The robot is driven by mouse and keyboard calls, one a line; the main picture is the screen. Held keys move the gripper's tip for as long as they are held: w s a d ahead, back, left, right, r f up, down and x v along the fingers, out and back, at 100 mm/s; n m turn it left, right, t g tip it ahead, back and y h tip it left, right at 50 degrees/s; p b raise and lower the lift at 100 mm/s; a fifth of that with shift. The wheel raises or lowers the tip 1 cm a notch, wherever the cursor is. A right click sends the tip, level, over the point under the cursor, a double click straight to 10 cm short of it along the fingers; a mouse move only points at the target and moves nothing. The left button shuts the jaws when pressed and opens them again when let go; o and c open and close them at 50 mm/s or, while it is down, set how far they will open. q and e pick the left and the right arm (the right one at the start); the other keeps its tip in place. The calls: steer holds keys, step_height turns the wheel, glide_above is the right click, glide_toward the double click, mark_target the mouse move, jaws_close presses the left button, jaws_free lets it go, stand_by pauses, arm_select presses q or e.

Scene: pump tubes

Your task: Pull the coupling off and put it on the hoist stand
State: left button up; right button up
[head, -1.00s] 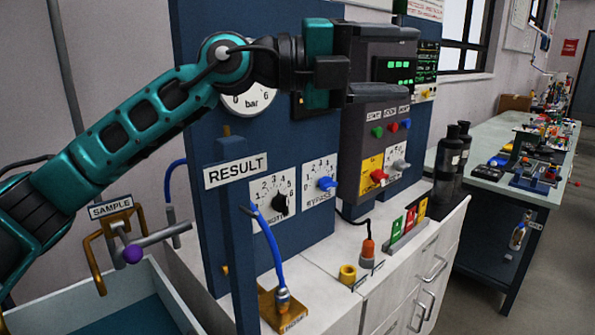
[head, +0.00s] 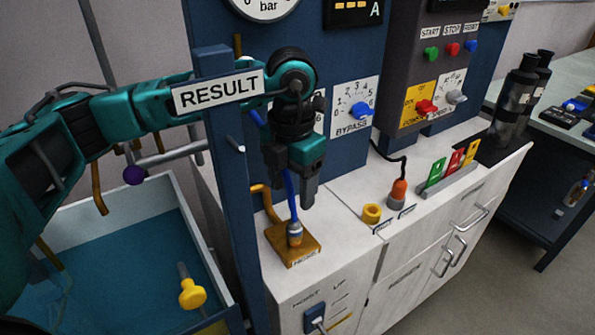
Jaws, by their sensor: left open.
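A coupling (head: 295,234) with a silver and orange body sits upright at the end of a blue hose, on a brown stand (head: 280,246) with a small label that is hard to read. My left gripper (head: 300,197) points down just above the coupling, in front of the blue hose. Its fingers are open, and I cannot tell whether they touch the hose. A yellow ring-shaped holder (head: 371,214) and an orange plug (head: 397,193) on a black cable stand to the right on the white cabinet top. My right gripper is not in view.
A blue post with a RESULT sign (head: 217,92) stands in front of my left arm. A "HOIST UP" panel with a blue lever (head: 315,315) is on the cabinet front. A blue-floored tray (head: 130,250) is at left. Colored cards (head: 455,165) stand at right.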

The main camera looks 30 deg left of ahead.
mark_target(293, 225)
arm_select(q)
step_height(293, 225, down, 11)
steer(key=shift+r, duration=0.1)
stand_by(0.3)
jaws_close()
steer(key=c, duration=0.7)
jaws_free()
jaws_close()
steer(key=shift+w+r+p, duration=0.1)
steer(key=shift+r+p, duration=0.25)
steer(key=shift+r, duration=0.15)
steer(key=shift+r, duration=0.15)
